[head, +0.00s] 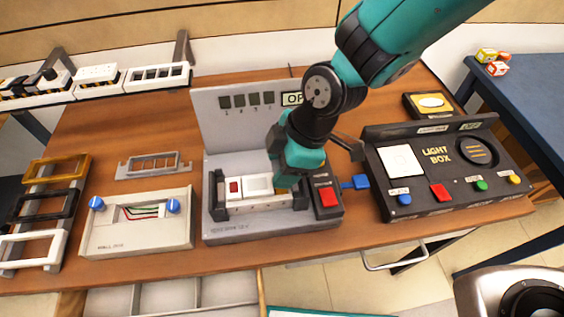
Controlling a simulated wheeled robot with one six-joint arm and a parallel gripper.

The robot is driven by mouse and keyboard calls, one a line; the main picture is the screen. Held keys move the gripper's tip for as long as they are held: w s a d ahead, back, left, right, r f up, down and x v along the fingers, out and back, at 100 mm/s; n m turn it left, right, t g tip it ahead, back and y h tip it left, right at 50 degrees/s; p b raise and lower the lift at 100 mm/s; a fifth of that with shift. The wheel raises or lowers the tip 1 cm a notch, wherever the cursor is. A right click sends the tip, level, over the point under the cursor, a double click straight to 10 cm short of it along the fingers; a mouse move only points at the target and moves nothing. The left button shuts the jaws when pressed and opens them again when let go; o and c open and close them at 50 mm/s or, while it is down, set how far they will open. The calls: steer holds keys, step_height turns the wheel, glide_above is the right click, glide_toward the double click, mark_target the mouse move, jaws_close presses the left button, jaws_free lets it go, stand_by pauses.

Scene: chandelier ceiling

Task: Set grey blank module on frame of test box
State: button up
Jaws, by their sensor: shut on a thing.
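The grey test box (270,229) stands in the middle of the table, with an upright back panel and a red button at its right front. Its light frame (233,209) holds a module with a red switch (233,188) and a white module (258,185) side by side. My gripper (286,185) points down over the right part of this frame, just right of the white module. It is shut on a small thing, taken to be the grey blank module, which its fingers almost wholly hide. I cannot tell whether that module touches the frame.
The wall box (138,240) with blue knobs and a grey frame (153,165) are to the left, beside a rack of coloured frames (35,238). The black light box (440,170) stands close on the right. A blue plug (355,182) lies between the boxes.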

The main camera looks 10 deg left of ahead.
steer(key=shift+f, duration=0.25)
steer(key=shift+f+b, duration=0.55)
steer(key=shift+b, duration=0.15)
steer(key=shift+f, duration=0.15)
steer(key=shift+f+b, duration=0.45)
steer(key=shift+b, duration=0.05)
steer(key=shift+f, duration=0.1)
stand_by(0.5)
steer(key=o, duration=1)
